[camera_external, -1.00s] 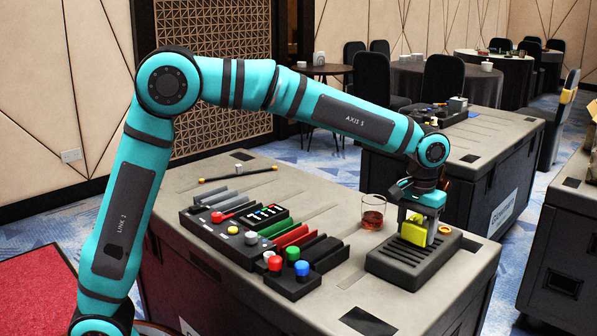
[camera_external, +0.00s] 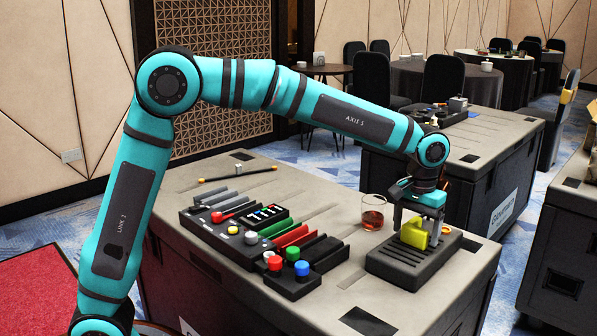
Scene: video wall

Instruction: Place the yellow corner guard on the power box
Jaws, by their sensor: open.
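The yellow corner guard (camera_external: 414,236) is on top of the dark ribbed power box (camera_external: 398,267) at the right of the near case. My gripper (camera_external: 421,230) is at the guard, pointing down, with its fingers open around it. The fingers partly hide the guard, and I cannot tell whether either finger touches it.
A control panel (camera_external: 250,225) with coloured buttons and slotted blocks is further left on the case top (camera_external: 330,300). A dark stick (camera_external: 238,174) lies at the back. The front right of the case top is mostly clear.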

